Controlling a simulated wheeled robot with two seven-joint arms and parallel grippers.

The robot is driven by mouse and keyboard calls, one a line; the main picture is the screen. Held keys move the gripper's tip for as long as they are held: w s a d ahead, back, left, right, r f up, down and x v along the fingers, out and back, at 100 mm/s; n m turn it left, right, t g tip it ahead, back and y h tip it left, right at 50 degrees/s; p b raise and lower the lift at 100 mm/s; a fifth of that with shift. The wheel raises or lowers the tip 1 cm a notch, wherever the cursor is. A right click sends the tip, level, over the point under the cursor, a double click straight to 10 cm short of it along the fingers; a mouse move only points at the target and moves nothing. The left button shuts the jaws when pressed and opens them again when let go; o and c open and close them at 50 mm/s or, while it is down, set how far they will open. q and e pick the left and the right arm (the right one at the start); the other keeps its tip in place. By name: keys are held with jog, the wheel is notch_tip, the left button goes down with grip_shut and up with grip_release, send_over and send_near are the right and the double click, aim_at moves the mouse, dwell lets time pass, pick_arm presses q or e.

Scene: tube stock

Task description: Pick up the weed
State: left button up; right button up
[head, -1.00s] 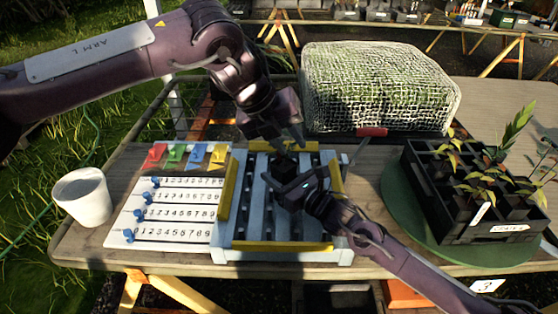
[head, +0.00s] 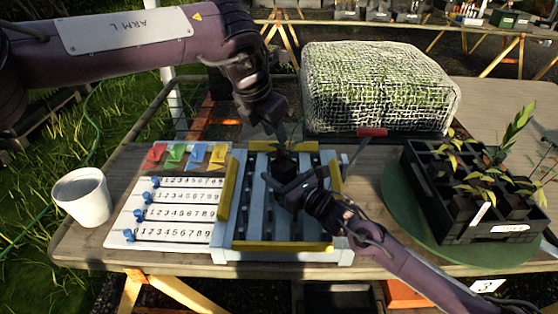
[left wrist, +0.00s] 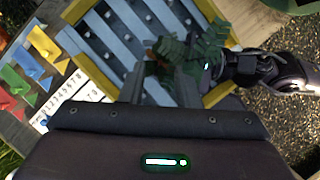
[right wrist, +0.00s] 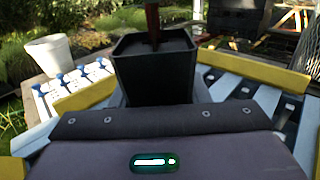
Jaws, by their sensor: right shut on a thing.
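A black pot (head: 286,166) with a green leafy plant (head: 290,136) is held over the slatted rack by my right gripper (head: 292,190). The pot fills the middle of the right wrist view (right wrist: 155,72), with a reddish-brown upright piece above its rim. My left gripper (head: 272,126) hangs just above and left of the plant. In the left wrist view its two fingers are apart, with the green leaves (left wrist: 207,45) beyond and near the right finger. I see nothing clearly gripped between them. I cannot tell which growth in the pot is the weed.
The slatted rack (head: 240,246) has yellow rails. Left of it are a numbered slider board (head: 180,226), coloured flags (head: 172,154) and a white cup (head: 83,195). A black tray of seedlings (head: 450,225) sits on a green disc at right. A mesh-covered block (head: 380,90) stands behind.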

aim_at(279, 145)
pick_arm(q)
jog(key=shift+x, duration=2.7)
jog(key=shift+s+a, duration=0.1)
jog(key=shift+s, duration=0.05)
grip_shut()
